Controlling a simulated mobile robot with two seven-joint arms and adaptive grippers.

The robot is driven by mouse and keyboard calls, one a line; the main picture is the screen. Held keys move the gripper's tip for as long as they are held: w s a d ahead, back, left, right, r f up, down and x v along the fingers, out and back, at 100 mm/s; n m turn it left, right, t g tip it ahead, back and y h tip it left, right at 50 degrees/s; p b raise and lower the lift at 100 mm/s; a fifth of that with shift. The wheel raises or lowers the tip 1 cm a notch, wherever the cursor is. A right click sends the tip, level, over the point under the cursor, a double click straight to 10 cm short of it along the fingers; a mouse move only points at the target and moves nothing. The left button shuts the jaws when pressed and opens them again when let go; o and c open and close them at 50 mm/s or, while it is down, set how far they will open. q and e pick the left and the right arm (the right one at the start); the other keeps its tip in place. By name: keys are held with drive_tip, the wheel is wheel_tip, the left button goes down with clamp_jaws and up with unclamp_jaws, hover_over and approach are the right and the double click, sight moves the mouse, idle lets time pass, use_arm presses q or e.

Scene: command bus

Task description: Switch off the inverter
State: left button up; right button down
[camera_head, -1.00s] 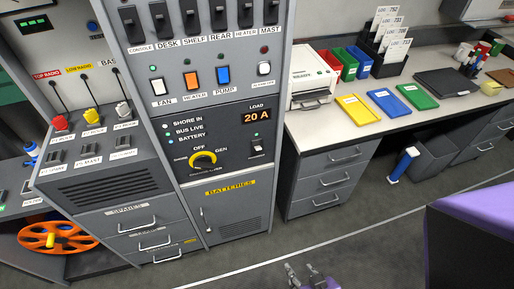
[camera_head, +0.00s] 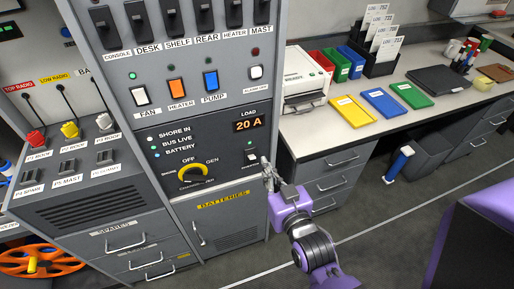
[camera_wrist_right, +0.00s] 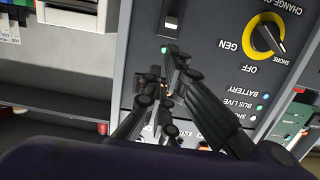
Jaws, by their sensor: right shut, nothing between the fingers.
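The inverter switch (camera_head: 250,155) is a small rocker on the dark power panel, under the LOAD display (camera_head: 248,124) reading 20 A. A green light is lit above it; its label is partly hidden. My right gripper (camera_head: 267,165) is shut and empty, its tips just right of the switch in the head view; I cannot tell whether they touch the panel. In the right wrist view the panel appears upside down, with the switch (camera_wrist_right: 171,18) just beyond the fingertips (camera_wrist_right: 172,55). The fingers largely hide the display there. My left gripper is not in view.
Above are the fan, heater and pump rockers (camera_head: 176,88). A white printer (camera_head: 303,80) and coloured trays (camera_head: 380,103) are on the desk at right. An orange reel (camera_head: 45,258) is at lower left.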

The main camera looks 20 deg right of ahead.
drive_tip(key=p, duration=0.1)
approach(252, 143)
drive_tip(key=w, duration=0.4)
drive_tip(key=shift+w+a+f, duration=0.1)
drive_tip(key=shift+w+a, duration=0.05)
drive_tip(key=shift+w, duration=0.25)
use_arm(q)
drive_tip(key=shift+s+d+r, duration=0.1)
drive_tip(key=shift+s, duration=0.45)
use_arm(e)
drive_tip(key=shift+w+f, duration=0.25)
drive_tip(key=shift+w, duration=0.5)
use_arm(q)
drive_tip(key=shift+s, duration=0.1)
use_arm(e)
drive_tip(key=shift+s+f, duration=0.1)
drive_tip(key=shift+s+f+b, duration=0.15)
drive_tip(key=shift+f+b, duration=0.1)
drive_tip(key=shift+b, duration=0.2)
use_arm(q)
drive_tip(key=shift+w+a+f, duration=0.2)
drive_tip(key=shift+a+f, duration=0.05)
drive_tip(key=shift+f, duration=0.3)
use_arm(e)
drive_tip(key=shift+s+t, duration=0.1)
drive_tip(key=shift+t, duration=0.3)
